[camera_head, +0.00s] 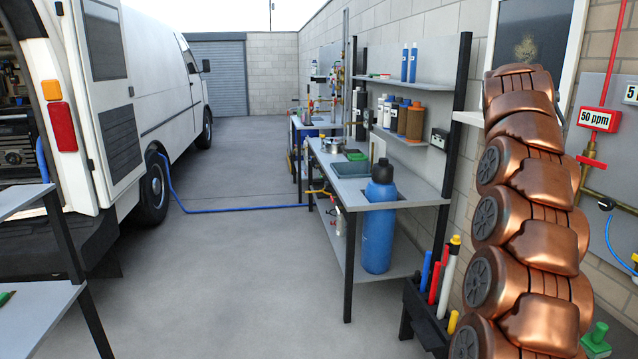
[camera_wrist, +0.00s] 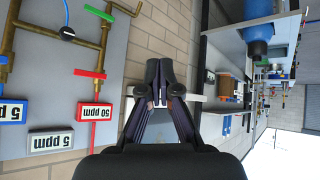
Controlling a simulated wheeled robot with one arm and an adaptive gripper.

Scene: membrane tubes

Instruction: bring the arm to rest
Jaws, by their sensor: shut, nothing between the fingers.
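My gripper (camera_wrist: 160,100) shows in the wrist view with its dark fingers closed together and nothing between them. It is apart from the wall and shelves behind it. My copper-coloured arm stands up along the right side of the head view, in front of the block wall. The gripper itself is not visible in the head view.
A workbench (camera_head: 345,193) with a blue cylinder (camera_head: 379,228) stands by the wall. A tube rack (camera_head: 425,318) is close to my arm. A pipe panel (camera_wrist: 60,65) with ppm signs hangs nearby. A white van (camera_head: 150,90) is at left.

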